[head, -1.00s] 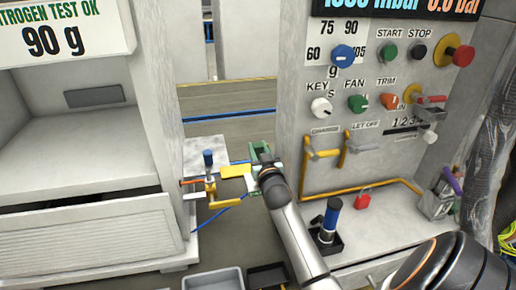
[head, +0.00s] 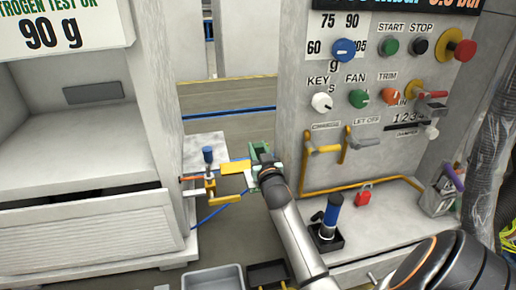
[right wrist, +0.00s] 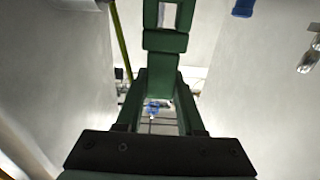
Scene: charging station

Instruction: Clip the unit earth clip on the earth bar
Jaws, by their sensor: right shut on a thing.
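My right gripper (head: 261,152) reaches in from the lower right, into the gap between the two cabinets. It is shut on a green clip-like piece, which I take to be the unit earth clip (right wrist: 165,42). In the right wrist view it sits between the fingertips, with an open loop above it. A yellow plate (head: 235,167) shows just left of the gripper; whether they touch is unclear. Left of it stands a brass-coloured fitting (head: 210,188) with a blue knob (head: 208,155). I cannot tell for certain which part is the earth bar. My left gripper is not seen.
The control panel (head: 335,130) with knobs and yellow levers stands close on the right. A red padlock (head: 364,193) and a blue cylinder (head: 332,212) are on its ledge. The left cabinet (head: 160,120) borders the gap. Grey bin (head: 213,278) is below.

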